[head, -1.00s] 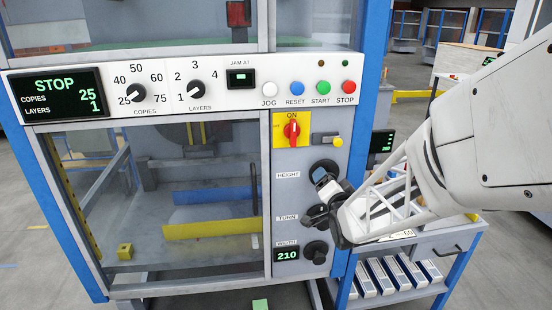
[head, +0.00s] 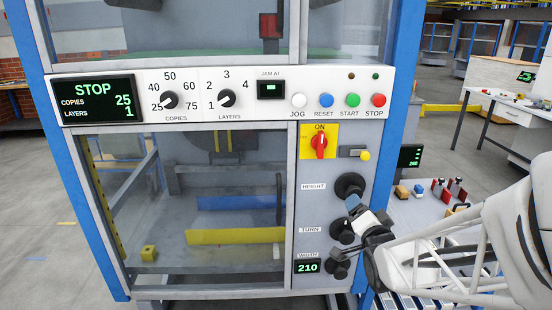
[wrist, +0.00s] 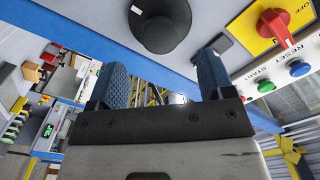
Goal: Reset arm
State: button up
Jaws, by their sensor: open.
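My gripper (head: 350,215) is in front of the lower right panel of the stacker machine, over the area between the HEIGHT knob (head: 350,186) and the TURN knob (head: 341,231). In the wrist view my gripper (wrist: 162,85) has two blue finger pads wide apart with nothing between them. A black round knob (wrist: 160,22) shows just beyond the fingertips, apart from them. The arm comes in from the right edge. Whether a fingertip touches the panel cannot be told.
The display (head: 92,98) reads STOP, copies 25, layers 1. The red main switch (head: 319,145) and a row of coloured buttons with START (head: 353,100) sit above my gripper. The WIDTH knob (head: 338,269) is below it. A side table with small items (head: 440,195) stands at the right.

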dwell(0.4)
jog(key=s+a+r+n+g, duration=0.1)
jog(key=s+a+n+g, duration=0.1)
jog(key=s+g, duration=0.3)
jog(key=s+a+r+n+g, duration=0.1)
jog(key=s+n+g, duration=0.3)
jog(key=s, duration=0.7)
jog(key=s+a+r+n+g, duration=0.2)
jog(key=s+a+g, duration=0.2)
jog(key=s+g, duration=0.2)
jog(key=s, duration=0.2)
jog(key=shift+s+n, duration=0.3)
jog(key=shift+n, duration=0.1)
jog(key=w+d+f+t, duration=0.1)
jog(key=w+d+t, duration=0.2)
jog(key=w+t, duration=0.4)
jog(key=w+d+f+t, duration=0.2)
jog(key=w+t, duration=0.6)
jog(key=w, duration=0.9)
jog(key=shift+w+d+f, duration=0.25)
jog(key=shift+w+d, duration=0.1)
jog(key=shift+d, duration=0.75)
